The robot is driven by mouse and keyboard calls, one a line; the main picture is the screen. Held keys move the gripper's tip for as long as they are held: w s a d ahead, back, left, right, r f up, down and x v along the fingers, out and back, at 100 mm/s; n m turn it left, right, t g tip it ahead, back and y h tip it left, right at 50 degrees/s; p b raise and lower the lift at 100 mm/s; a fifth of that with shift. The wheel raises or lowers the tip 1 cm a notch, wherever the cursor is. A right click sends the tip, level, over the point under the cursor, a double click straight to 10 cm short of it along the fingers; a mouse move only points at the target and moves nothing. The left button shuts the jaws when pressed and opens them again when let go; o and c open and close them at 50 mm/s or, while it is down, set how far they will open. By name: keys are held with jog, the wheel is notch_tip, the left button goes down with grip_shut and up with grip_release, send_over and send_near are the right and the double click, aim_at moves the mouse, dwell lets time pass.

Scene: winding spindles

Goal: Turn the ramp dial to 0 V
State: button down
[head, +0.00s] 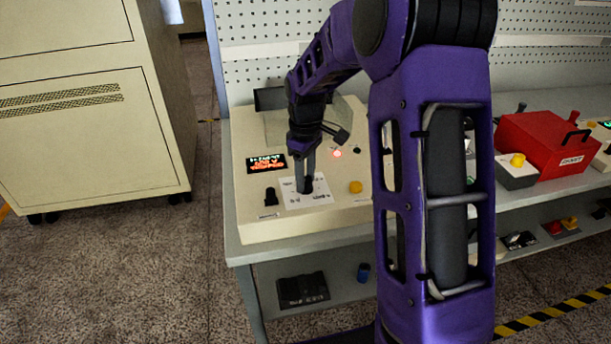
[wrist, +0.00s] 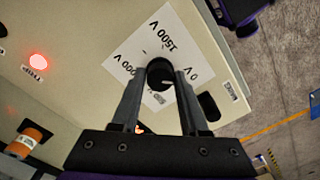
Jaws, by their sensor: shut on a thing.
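The ramp dial is a round black knob (wrist: 158,68) on a white card (wrist: 196,42) printed with volt labels, among them 1500 V and 0 V. My gripper (wrist: 160,76) is shut on the dial, one finger on each side of it. A small pale mark shows on the knob, but I cannot tell surely which label it points at. In the head view, my gripper (head: 307,178) reaches down to the card (head: 318,201) on the cream console (head: 245,222), and its fingers mostly hide the dial.
The console has a display (head: 267,163) with orange-red text, a black switch (head: 270,196), a yellow button (head: 355,187) and a lit red lamp (head: 337,153). A red box (head: 545,140) stands on the bench at right. A cream cabinet (head: 80,130) stands at left.

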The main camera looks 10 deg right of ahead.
aim_at(306, 179)
jog(key=shift+c, duration=2.1)
grip_release()
notch_tip(306, 179, up, 18)
jog(key=shift+f, duration=0.25)
